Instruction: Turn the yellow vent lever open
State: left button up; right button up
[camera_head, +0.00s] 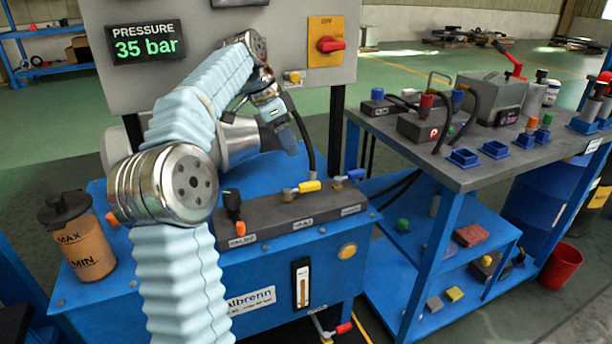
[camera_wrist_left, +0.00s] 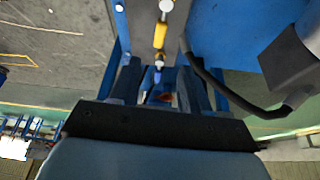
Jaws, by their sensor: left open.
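The yellow lever (camera_head: 310,186) lies nearly flat along the dark valve block (camera_head: 275,214), its metal pivot at its left end. In the left wrist view the yellow lever (camera_wrist_left: 160,36) is beyond the fingertips, near the top. A blue lever (camera_head: 356,174) is to its right; in the wrist view the blue lever (camera_wrist_left: 158,76) shows between the fingers. My left gripper (camera_head: 292,150) is open and empty, above and behind the block, apart from the yellow lever. The labels below the levers are too small to read. My right gripper is not in view.
A black hose (camera_head: 303,135) runs down close to my left gripper. A pressure display (camera_head: 146,43) reads 35 bar. A red switch (camera_head: 330,44) is on the panel. A tool table (camera_head: 470,178) stands at right.

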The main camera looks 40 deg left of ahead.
aim_at(309, 183)
pick_arm(q)
jog(key=b+x, duration=0.2)
jog(key=x, duration=1)
jog(key=shift+f, duration=0.25)
jog(key=shift+c, duration=0.5)
grip_shut()
